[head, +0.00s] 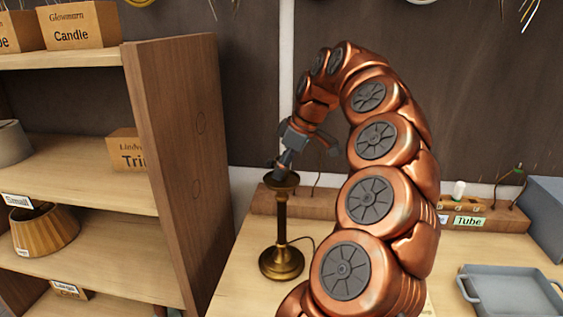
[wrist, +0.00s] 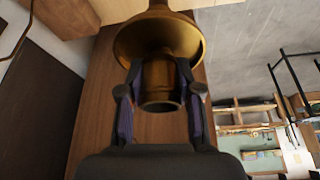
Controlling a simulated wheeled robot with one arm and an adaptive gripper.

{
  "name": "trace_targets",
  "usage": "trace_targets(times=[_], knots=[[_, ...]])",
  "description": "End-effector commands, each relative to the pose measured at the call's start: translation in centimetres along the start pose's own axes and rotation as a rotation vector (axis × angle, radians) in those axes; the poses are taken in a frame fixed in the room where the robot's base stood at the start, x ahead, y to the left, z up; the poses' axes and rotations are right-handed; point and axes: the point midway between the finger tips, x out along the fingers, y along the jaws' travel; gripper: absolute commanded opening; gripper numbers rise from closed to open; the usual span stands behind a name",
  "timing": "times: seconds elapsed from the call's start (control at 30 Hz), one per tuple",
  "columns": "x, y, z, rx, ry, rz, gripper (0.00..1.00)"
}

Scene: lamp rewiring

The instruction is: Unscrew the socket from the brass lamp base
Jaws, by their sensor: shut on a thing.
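The brass lamp base (head: 282,264) stands upright on the bench, with a dark stem and a brass cup on top. In the wrist view, its brass cup (wrist: 158,35) flares wide at the top of the picture. The socket (wrist: 160,82) is a short brass cylinder with an open round end, at the middle of the cup. My gripper (head: 285,165) comes down on the lamp top from above. In the wrist view, its two fingers close on the socket from both sides. In the head view, the socket is hidden by the gripper and cup rim.
A wooden shelf unit (head: 185,150) with boxes and a shade (head: 43,228) stands close on the left. A wooden rack (head: 400,213) with a "Tube" label runs along the back. A grey tray (head: 512,290) lies at right. A cord trails beside the lamp. Bench in front of the lamp is clear.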

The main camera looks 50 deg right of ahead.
Motion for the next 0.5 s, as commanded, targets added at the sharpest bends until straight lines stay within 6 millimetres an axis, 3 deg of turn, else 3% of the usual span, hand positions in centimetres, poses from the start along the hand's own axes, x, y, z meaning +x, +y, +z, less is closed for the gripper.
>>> trace_targets(times=[0.27, 0.5], knots=[[-0.15, 0.03, -0.09, -0.005, 0.003, 0.000, 0.03], [-0.52, 0.10, -0.36, -0.167, 0.002, -0.068, 0.03]])
